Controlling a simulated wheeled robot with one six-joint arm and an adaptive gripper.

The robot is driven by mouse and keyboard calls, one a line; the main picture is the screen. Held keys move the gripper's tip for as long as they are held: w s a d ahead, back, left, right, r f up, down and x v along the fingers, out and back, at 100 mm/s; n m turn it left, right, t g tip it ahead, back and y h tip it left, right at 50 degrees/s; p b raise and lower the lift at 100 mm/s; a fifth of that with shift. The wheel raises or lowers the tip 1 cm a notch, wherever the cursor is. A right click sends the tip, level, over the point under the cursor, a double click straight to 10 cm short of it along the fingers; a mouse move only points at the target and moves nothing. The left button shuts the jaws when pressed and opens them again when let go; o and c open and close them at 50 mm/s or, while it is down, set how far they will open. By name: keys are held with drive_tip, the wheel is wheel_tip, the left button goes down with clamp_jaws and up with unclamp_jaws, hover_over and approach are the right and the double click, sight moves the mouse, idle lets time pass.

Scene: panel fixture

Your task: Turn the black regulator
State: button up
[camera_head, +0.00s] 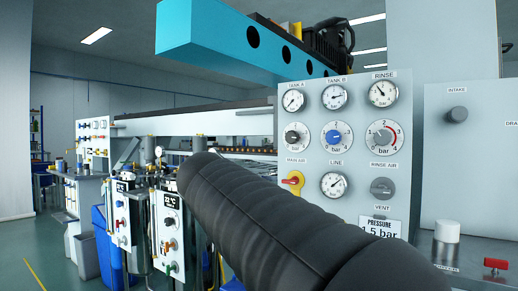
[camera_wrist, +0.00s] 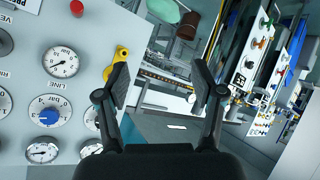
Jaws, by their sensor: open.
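The black regulator (camera_head: 297,137) is a round white dial with a dark knob, below the Tank A gauge on the grey panel (camera_head: 358,105). In the wrist view, which shows the panel upside down, a dial that looks like the black regulator (camera_wrist: 91,118) is partly hidden behind my left finger. My gripper (camera_wrist: 160,82) is open and empty, with its fingers wide apart. It points past the panel's edge, with the regulator to the left of the gap. In the head view my dark arm crosses in front and the gripper cannot be made out.
A blue-knobbed regulator (camera_head: 338,137) and a regulator with a red arc (camera_head: 384,137) sit in the same row. Gauges are above. A red-handled yellow Main Air valve (camera_head: 293,182), a Line gauge (camera_head: 334,184) and a grey knob (camera_head: 382,188) are below.

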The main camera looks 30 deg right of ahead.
drive_tip(key=w+d+r+m+h+b, duration=0.1)
drive_tip(key=w+d+r+m+h, duration=0.3)
drive_tip(key=r, duration=0.4)
drive_tip(key=m+h+b, duration=0.2)
drive_tip(key=h, duration=0.2)
approach(291, 138)
drive_tip(key=shift+g, duration=0.3)
drive_tip(key=p+x, duration=0.3)
drive_tip(key=x, duration=0.7)
drive_tip(key=shift+w+d+r, duration=0.1)
drive_tip(key=shift+w+r, duration=0.05)
drive_tip(key=shift+w, duration=0.15)
drive_tip(key=c, duration=1.2)
